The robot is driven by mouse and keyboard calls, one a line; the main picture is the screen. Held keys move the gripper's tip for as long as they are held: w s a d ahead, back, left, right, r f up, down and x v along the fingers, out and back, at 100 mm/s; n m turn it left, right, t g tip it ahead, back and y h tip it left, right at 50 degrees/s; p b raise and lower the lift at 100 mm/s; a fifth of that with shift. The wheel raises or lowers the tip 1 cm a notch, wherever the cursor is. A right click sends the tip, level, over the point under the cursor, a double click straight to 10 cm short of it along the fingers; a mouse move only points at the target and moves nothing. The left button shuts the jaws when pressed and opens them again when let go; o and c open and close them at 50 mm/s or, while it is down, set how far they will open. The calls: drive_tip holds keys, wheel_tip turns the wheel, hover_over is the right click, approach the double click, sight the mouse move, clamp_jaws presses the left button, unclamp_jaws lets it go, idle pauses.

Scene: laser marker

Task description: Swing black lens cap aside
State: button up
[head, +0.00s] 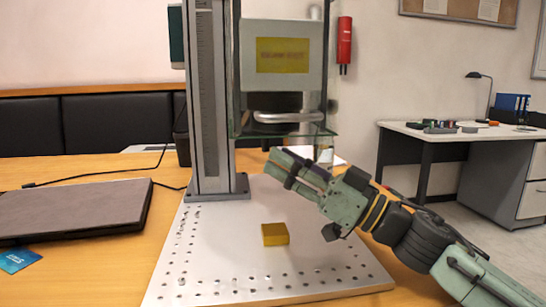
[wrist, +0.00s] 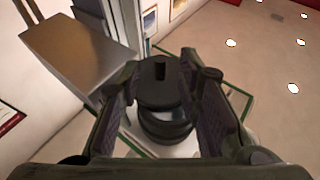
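My gripper (wrist: 163,76) is open, with a finger on each side of the knob and a gap to both. In the head view my gripper (head: 285,165) reaches up from the right, just below the lens of the marker head (head: 283,55). The lens underside (head: 275,128) is dark there, and the cap's outline is hard to make out.
Clear panels (head: 328,110) with green edges surround the marker head. The grey column (head: 207,100) stands to its left. A closed laptop (head: 75,208) lies at left.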

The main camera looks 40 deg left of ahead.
sight(265, 142)
drive_tip(key=x, duration=0.3)
drive_tip(key=shift+a+r, duration=0.1)
drive_tip(key=shift+a, duration=0.05)
drive_tip(key=shift+c, duration=0.5)
clamp_jaws()
idle(0.4)
